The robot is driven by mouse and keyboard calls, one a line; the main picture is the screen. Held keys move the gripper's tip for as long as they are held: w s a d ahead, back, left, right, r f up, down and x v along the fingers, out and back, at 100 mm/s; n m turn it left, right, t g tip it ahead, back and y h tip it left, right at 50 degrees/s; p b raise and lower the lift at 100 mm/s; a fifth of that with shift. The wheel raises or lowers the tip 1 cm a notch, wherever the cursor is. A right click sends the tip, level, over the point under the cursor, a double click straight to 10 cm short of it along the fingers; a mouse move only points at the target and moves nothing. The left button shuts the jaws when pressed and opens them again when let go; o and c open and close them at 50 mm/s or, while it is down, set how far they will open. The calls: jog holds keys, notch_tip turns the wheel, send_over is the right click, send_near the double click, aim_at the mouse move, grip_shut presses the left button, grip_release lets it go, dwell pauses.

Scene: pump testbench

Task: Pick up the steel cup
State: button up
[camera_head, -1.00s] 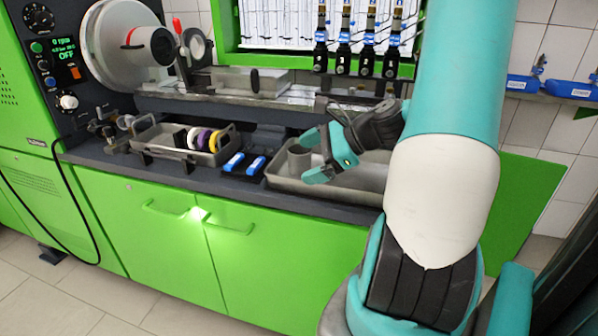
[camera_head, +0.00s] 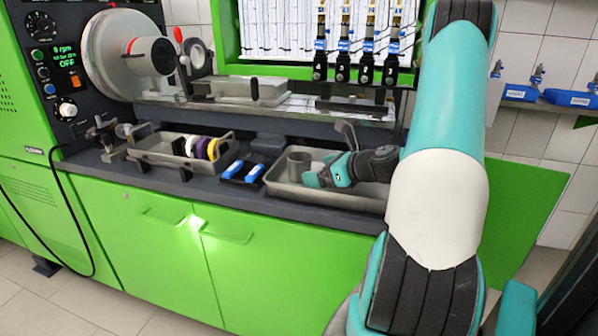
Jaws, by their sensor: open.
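The steel cup (camera_head: 299,164) is a grey cylinder standing upright at the left end of the grey metal tray (camera_head: 283,188) on the bench. My gripper (camera_head: 316,176), with teal fingers, is low over the tray, just right of the cup. Its fingers are open and point left towards the cup. The cup is not between them as far as I can see; I cannot tell whether a fingertip touches it. Part of the tray is hidden behind my gripper and arm.
Left of the tray lie two blue items (camera_head: 244,172) in a dark holder. Further left is a rack tray (camera_head: 160,150) with black, white, yellow and purple rings. A long metal rail (camera_head: 270,106) and a row of valves (camera_head: 342,68) stand behind.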

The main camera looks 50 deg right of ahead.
aim_at(309, 170)
jog(key=x, duration=0.5)
jog(key=shift+w+d, duration=0.1)
jog(key=shift+w, duration=0.35)
jog(key=c, duration=1)
